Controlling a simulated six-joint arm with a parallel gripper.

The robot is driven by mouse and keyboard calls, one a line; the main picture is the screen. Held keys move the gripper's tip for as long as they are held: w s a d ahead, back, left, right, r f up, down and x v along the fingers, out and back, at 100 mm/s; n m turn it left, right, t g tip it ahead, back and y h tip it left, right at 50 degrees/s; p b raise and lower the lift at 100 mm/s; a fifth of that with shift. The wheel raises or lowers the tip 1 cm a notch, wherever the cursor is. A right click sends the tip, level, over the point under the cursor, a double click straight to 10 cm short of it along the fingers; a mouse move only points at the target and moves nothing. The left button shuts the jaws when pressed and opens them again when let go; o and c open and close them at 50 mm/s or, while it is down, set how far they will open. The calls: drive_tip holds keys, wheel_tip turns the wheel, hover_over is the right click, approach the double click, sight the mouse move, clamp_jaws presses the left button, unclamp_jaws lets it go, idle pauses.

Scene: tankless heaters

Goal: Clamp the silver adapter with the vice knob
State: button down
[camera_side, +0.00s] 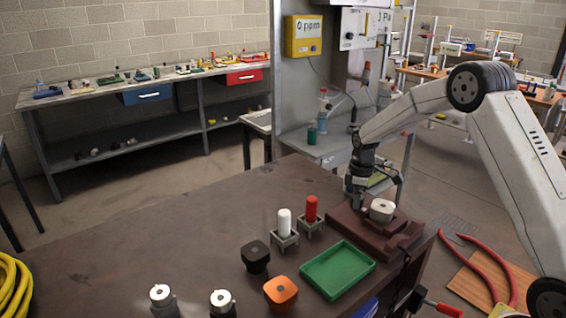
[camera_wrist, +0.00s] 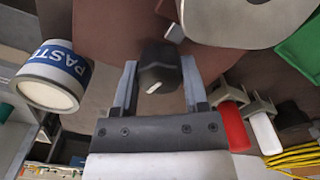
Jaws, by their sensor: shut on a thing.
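The brown-red vice (camera_side: 372,236) sits at the right end of the dark table. The pale silver adapter (camera_side: 382,210) rests on it; in the wrist view the adapter (camera_wrist: 226,22) is a large grey rounded piece with a hole, cut off by the top edge. My gripper (camera_side: 372,196) is low at the vice, just behind the adapter. In the wrist view my gripper (camera_wrist: 160,82) is shut on the black vice knob (camera_wrist: 158,66), which has a white mark and sits between both fingers. The knob is hidden in the side view. I cannot tell whether the jaws touch the adapter.
A green tray (camera_side: 337,270) lies just left of the vice. A white cylinder (camera_side: 284,224) and a red cylinder (camera_side: 311,209) stand in holders. A black part (camera_side: 256,256) and an orange part (camera_side: 280,293) are nearer. A paste can (camera_wrist: 50,78) is close left in the wrist view.

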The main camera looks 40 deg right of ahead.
drive_tip(key=m, duration=0.9)
drive_tip(key=shift+m, duration=0.4)
drive_tip(key=m, duration=0.9)
drive_tip(key=shift+c, duration=0.5)
unclamp_jaws()
